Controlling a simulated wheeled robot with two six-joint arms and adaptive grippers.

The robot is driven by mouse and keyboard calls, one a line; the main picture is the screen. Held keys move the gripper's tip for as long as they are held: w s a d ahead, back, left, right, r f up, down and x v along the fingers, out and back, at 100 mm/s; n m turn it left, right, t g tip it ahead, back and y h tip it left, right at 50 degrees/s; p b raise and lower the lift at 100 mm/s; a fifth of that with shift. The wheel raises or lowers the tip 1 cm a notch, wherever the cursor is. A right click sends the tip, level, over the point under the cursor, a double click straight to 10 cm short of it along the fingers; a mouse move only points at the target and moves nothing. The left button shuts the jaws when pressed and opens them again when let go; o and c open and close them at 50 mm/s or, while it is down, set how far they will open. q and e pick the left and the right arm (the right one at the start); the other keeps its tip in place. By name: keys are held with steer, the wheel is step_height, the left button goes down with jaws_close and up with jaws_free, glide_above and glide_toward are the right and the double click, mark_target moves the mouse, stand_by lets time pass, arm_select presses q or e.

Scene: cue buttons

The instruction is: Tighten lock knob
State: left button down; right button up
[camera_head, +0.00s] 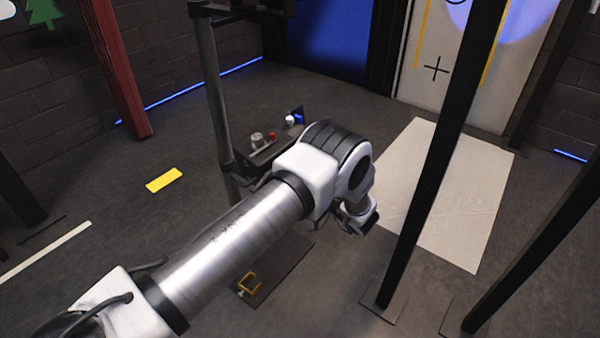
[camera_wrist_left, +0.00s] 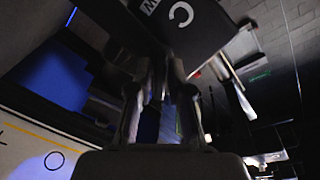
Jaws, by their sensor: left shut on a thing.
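My left arm comes in from the lower left in the head view, and its links hide the fingertips of my left gripper there. In the left wrist view the two fingers of my left gripper (camera_wrist_left: 162,78) reach up to a dark panel (camera_wrist_left: 188,25) with white letters. The fingers are shut on a dark thing at the panel's lower edge, which I take for the lock knob. Its shape is mostly hidden by the fingers and shadow. My right gripper is in neither view.
A dark post (camera_head: 440,170) rises to the right. A pale floor mat (camera_head: 470,190) lies beyond it. A yellow bracket (camera_head: 249,284) sits on a dark base plate.

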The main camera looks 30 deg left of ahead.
arm_select(q)
steer(key=m+p, duration=0.1)
steer(key=m, duration=0.8)
steer(key=shift+r, duration=0.1)
stand_by(0.3)
steer(key=c, duration=1.2)
jaws_free()
steer(key=v, duration=1.2)
